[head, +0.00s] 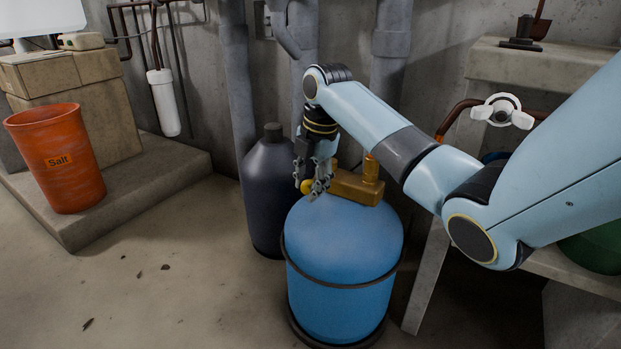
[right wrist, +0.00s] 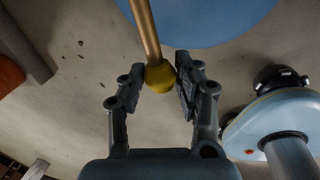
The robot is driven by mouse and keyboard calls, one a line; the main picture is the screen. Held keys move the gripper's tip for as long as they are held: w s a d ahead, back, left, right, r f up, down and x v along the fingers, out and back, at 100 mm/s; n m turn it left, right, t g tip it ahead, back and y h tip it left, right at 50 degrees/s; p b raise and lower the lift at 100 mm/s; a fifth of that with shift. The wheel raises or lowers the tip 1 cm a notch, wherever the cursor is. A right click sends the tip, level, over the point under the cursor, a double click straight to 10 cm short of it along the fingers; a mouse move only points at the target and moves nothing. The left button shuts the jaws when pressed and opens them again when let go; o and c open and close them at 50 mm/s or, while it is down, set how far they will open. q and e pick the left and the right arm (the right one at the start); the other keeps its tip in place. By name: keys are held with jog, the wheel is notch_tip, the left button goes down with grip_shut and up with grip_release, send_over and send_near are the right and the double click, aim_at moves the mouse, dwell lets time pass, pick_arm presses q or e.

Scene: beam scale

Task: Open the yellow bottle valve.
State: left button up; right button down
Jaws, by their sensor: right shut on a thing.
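The yellow-brass bottle valve (head: 357,188) sits on top of the blue bottle (head: 343,245). Its lever shows in the right wrist view as a brass rod (right wrist: 145,30) ending in a round yellow knob (right wrist: 160,77). In the head view the knob (head: 306,186) peeks out at the left of the valve, partly hidden by the fingers. My right gripper (head: 317,186) reaches down at the left side of the valve. In the wrist view its fingers (right wrist: 161,84) are shut on the yellow knob, one on each side. My left gripper is not in view.
A dark bottle (head: 268,190) stands close behind the blue one, near wall pipes (head: 240,90). A concrete bench (head: 540,62) with a white-handled tap (head: 502,111) is at the right. An orange salt bucket (head: 60,160) stands on a slab at the left.

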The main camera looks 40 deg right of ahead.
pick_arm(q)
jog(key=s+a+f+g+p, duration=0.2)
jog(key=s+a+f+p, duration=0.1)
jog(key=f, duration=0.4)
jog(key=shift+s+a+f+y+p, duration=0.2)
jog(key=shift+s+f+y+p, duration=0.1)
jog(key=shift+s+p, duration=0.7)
pick_arm(e)
jog(key=w+m+h, duration=0.1)
jog(key=w+m, duration=0.6)
jog(key=m, duration=0.1)
jog(key=shift+a+h, duration=0.3)
jog(key=shift+a, duration=0.15)
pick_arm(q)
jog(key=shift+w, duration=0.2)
pick_arm(e)
jog(key=shift+w, duration=0.15)
jog(key=c, duration=0.9)
grip_release()
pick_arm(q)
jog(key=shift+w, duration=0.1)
pick_arm(e)
jog(key=shift+r, duration=0.15)
